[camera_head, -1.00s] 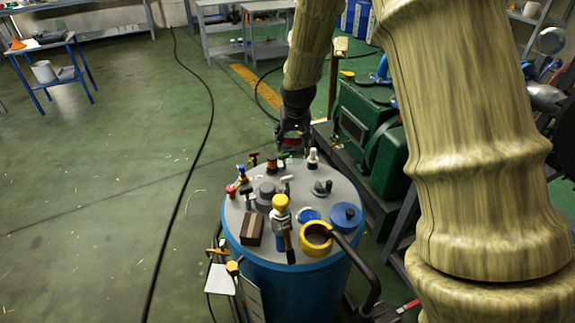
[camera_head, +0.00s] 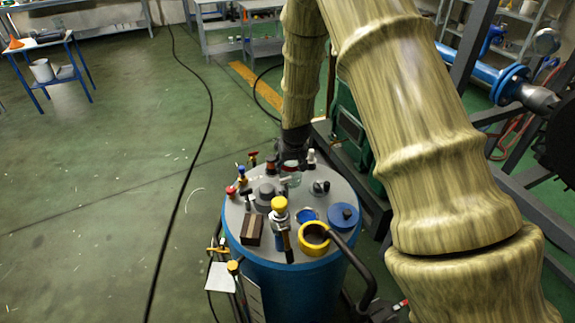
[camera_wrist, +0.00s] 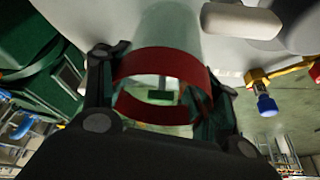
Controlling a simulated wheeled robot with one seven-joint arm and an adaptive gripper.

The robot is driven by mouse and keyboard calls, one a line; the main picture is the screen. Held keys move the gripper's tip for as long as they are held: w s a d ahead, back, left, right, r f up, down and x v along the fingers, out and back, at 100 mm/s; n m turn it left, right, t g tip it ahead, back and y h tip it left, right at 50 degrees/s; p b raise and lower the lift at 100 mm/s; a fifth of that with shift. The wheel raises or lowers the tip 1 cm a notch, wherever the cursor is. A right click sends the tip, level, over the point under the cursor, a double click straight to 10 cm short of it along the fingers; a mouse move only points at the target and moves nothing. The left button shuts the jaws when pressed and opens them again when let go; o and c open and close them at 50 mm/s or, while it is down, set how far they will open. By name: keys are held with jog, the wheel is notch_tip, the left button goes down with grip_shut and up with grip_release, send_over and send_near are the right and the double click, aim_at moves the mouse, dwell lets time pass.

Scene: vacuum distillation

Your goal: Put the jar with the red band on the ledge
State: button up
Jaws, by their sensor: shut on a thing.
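The jar with the red band (camera_wrist: 188,62) is clear glass and sits between the two fingers of my gripper (camera_wrist: 160,100) in the wrist view. My gripper is shut on it around the red band. In the head view the jar (camera_head: 291,169) shows small below my gripper (camera_head: 293,158), over the back part of the grey top (camera_head: 238,212) of a blue tank. I cannot tell whether the jar touches the tank top. No ledge can be clearly made out.
The tank top carries several fittings, a yellow-capped bottle (camera_head: 279,206), a brown block (camera_head: 254,229), a yellow ring (camera_head: 313,235) and a blue disc (camera_head: 343,215). A black handle (camera_head: 357,262) curves at the tank's right. Open green floor (camera_head: 110,190) lies to the left.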

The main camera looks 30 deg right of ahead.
jog(key=shift+f, duration=0.3)
jog(key=o, duration=1.2)
jog(key=shift+o, duration=0.2)
jog(key=shift+r, duration=0.15)
